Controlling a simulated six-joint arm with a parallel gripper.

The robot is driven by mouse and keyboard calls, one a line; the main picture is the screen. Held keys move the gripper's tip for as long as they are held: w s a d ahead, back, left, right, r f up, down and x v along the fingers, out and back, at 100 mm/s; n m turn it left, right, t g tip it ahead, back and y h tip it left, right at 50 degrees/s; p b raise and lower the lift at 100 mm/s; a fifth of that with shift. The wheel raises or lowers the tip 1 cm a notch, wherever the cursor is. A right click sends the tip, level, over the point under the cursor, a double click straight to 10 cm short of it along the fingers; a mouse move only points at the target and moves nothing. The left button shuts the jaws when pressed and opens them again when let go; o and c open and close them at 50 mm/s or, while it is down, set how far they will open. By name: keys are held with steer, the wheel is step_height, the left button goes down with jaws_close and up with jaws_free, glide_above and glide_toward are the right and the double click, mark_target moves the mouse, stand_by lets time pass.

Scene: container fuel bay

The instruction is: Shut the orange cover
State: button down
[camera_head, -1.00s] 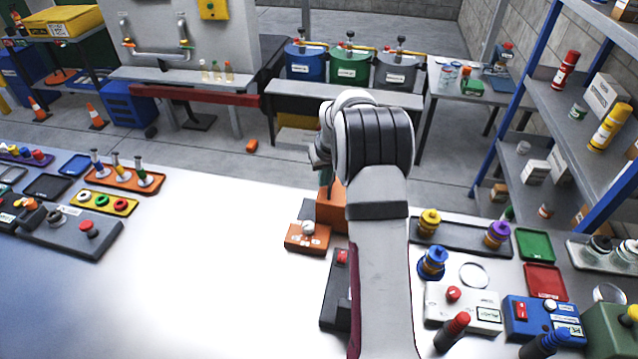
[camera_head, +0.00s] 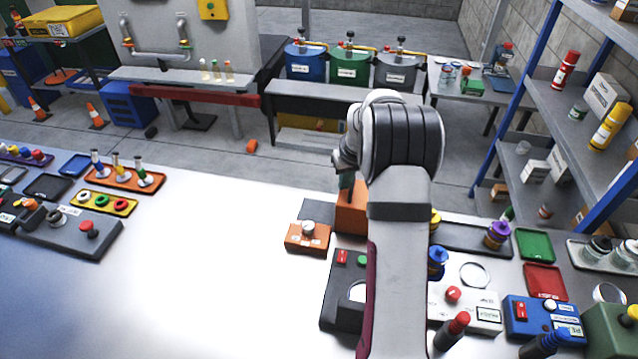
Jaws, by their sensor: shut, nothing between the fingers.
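The orange cover (camera_head: 351,220) stands as an upright orange block shape at the back edge of the white table, just left of my forearm. My arm hides part of its right side, so I cannot tell its hinge or exact angle. My gripper (camera_head: 347,189) points down at the top of the cover, shut and empty. I cannot tell whether its fingertips touch the cover.
Left of the cover sit a small orange box with a white knob (camera_head: 307,237) and a dark grey plate (camera_head: 317,209). A dark control box (camera_head: 341,300) lies in front. Trays and coloured knobs crowd the right side. The table's middle left is clear.

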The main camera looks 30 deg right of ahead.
steer(key=shift+s+d, duration=0.15)
steer(key=shift+w+a, duration=0.3)
step_height(320, 180, up, 8)
stand_by(0.5)
